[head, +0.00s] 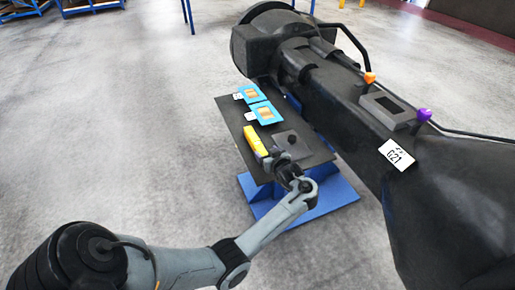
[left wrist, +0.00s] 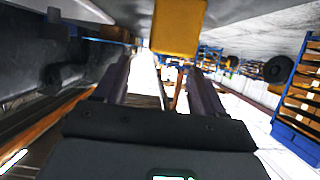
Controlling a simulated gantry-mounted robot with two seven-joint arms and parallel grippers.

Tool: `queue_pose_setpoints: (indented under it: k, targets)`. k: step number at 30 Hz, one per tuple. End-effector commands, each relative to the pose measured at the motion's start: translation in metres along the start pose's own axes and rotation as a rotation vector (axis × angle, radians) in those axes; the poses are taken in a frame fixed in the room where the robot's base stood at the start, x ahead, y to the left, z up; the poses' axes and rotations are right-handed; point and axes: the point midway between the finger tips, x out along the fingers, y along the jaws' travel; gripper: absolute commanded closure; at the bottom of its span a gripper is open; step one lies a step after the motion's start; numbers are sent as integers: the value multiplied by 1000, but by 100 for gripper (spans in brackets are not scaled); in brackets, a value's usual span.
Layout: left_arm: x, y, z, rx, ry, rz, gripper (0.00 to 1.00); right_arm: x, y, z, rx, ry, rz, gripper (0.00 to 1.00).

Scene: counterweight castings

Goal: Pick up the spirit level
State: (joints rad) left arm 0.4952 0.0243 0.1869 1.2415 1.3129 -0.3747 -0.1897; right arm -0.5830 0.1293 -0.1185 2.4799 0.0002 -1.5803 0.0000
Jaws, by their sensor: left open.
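The yellow spirit level (head: 254,140) lies on the dark top of a small stand (head: 228,112), near its left side. My left gripper (head: 273,158) is at the near end of the level, low over the stand. In the left wrist view a yellow block, which looks like the end of the level (left wrist: 180,27), shows just beyond the two spread fingers (left wrist: 160,75). The fingers are open with nothing between them that I can make out. Whether they touch the level I cannot tell. My right gripper is out of view.
Two blue pads with tan pieces (head: 250,93) (head: 265,112) lie farther along the stand. A grey plate with a dark knob (head: 293,141) is right of the level. A large black casting (head: 345,110) with a tag reading G21 (head: 396,154) rises close on the right. Floor at left is clear.

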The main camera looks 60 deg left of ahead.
Motion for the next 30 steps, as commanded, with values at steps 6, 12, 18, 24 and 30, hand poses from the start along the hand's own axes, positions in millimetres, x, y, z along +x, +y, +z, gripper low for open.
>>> queue_pose_setpoints:
  k: [6, 12, 18, 24, 30]
  targets:
    - [12, 0, 0, 0, 1, 0, 30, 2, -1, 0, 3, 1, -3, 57]
    - [36, -4, 1, 1, 2, -1, 30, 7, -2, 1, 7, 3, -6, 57]
    - [56, -4, 0, -1, 1, 1, 30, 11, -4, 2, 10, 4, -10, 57]
    - [60, -4, 1, -1, -1, 2, 30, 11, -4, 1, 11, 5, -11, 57]
    - [59, -4, 0, -1, -1, 2, 44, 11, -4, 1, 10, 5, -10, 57]
